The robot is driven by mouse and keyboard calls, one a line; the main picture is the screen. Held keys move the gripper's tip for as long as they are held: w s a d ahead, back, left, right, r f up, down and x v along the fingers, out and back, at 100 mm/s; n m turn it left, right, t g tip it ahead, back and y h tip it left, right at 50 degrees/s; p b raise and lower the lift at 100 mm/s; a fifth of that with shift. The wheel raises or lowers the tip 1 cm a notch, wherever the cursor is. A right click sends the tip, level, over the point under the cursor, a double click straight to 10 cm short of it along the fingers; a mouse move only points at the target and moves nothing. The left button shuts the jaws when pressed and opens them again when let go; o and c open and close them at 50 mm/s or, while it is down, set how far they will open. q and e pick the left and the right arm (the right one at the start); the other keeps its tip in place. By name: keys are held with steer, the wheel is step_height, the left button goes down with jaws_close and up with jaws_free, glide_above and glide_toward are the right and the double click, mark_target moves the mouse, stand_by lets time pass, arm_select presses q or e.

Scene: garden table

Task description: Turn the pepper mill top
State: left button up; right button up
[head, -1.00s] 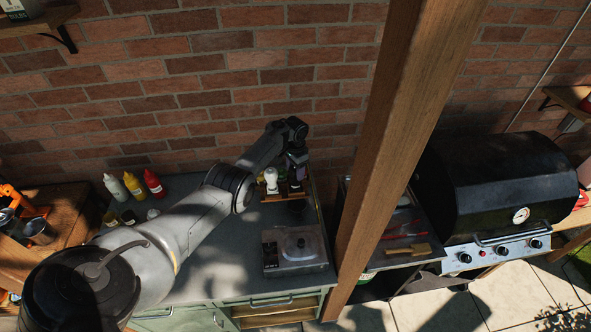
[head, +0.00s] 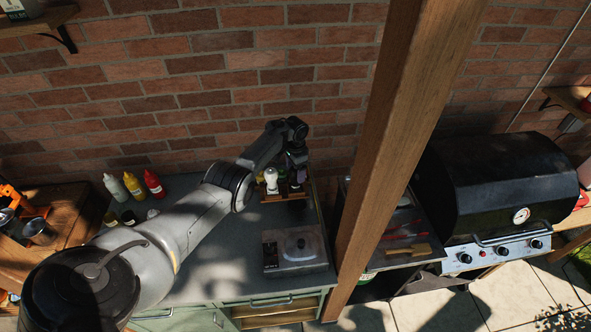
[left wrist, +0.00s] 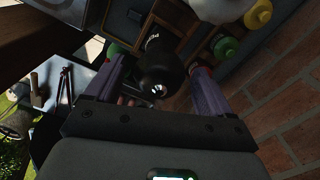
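The pepper mill (left wrist: 162,68) is black with pale lettering on its side and a small shiny spot on its top. In the left wrist view its top faces the camera, between the two purple fingers of my left gripper (left wrist: 157,62). The fingers are apart, with a visible gap beside the mill, so the gripper looks open around it. In the head view my left gripper (head: 297,174) is small and dark above a wooden caddy (head: 281,197), and the pepper mill is hard to make out there. My right gripper is not in view.
A white shaker (head: 271,180) stands close left of my gripper. Mustard (head: 132,185), ketchup (head: 153,183) and pale (head: 116,190) bottles stand further left. A wooden post (head: 385,160) and a grill (head: 500,185) are right; the brick wall is behind.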

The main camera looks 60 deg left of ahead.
arm_select(q)
steer(key=shift+r+p, duration=0.3)
steer(key=shift+r, duration=0.25)
step_height(320, 180, up, 10)
steer(key=p, duration=0.1)
steer(key=shift+f, duration=0.15)
steer(key=shift+w, duration=0.1)
